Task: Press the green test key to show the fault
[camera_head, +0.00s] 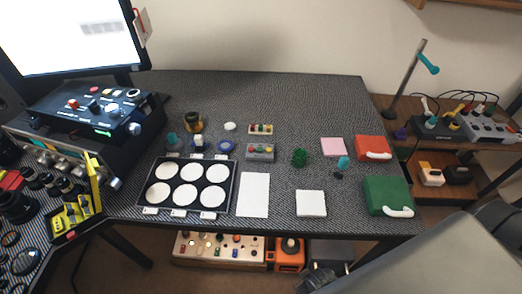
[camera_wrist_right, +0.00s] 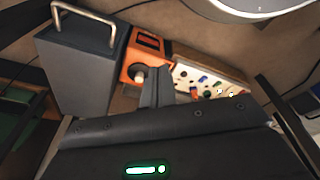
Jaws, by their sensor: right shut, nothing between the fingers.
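A black control box (camera_head: 95,110) at the left, below the screen, carries coloured knobs and a small green part (camera_head: 107,132) on its front edge. A grey box (camera_head: 260,152) with coloured buttons and a small panel (camera_head: 260,129) with coloured buttons stand mid-table. I cannot tell which green part is the test key. My right gripper (camera_wrist_right: 157,78) shows in the right wrist view, shut and empty, with the floor-level boxes beyond it. It is not seen touching any key. My left gripper is not in view.
A bright monitor (camera_head: 75,35) stands at the back left. A tray with white discs (camera_head: 155,163), a white sheet (camera_head: 254,195), a red case (camera_head: 372,148) and a green case (camera_head: 388,195) lie on the table. An orange box (camera_wrist_right: 143,58) and a button panel (camera_wrist_right: 212,85) sit below. The table's back is clear.

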